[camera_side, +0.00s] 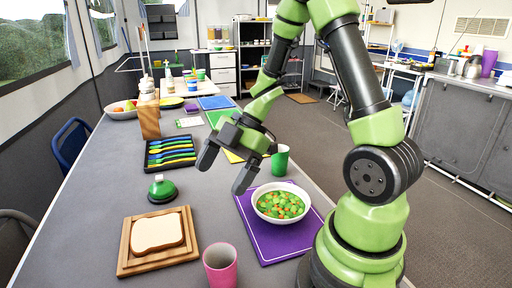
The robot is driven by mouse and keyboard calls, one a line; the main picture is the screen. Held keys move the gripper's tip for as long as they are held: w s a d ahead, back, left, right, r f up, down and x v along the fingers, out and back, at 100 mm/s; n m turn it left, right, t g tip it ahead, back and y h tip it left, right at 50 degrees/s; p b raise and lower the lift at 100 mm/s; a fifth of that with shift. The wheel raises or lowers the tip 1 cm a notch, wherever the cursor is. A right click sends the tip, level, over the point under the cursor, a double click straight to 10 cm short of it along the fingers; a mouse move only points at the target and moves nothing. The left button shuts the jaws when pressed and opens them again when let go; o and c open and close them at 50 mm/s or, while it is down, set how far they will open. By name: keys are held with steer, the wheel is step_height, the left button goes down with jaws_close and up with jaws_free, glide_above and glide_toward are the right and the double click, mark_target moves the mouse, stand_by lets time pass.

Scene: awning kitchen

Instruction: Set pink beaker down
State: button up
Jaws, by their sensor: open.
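The pink beaker (221,266) stands upright on the grey table near the front edge of the picture, between the bread board and the purple mat. My gripper (222,176) is open and empty. It hangs above the table, higher and further back than the beaker, and is apart from it. Its two dark fingers are spread wide, pointing down.
A bread slice (157,232) lies on a wooden board (132,265). A white bowl of vegetables (281,203) stands on the purple mat (270,245). A green bell-like object (162,189), a cutlery tray (150,162) and a green cup (281,160) stand further back.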

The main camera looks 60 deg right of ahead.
steer(key=w+d+r+m+t+h, duration=0.3)
steer(key=w+r+m+t+h, duration=0.25)
steer(key=r, duration=0.25)
steer(key=s+d+r+m+t+h, duration=0.2)
steer(key=s+r+m+h, duration=0.1)
steer(key=r+m+h, duration=0.3)
steer(key=s+a+m+g+y, duration=0.3)
steer(key=s+a+m+y, duration=0.3)
steer(key=s, duration=0.7)
steer(key=a+m, duration=0.2)
steer(key=a, duration=0.1)
steer(key=shift+s+a+r+m, duration=0.15)
steer(key=shift+a+r+m, duration=0.1)
steer(key=shift+m, duration=0.1)
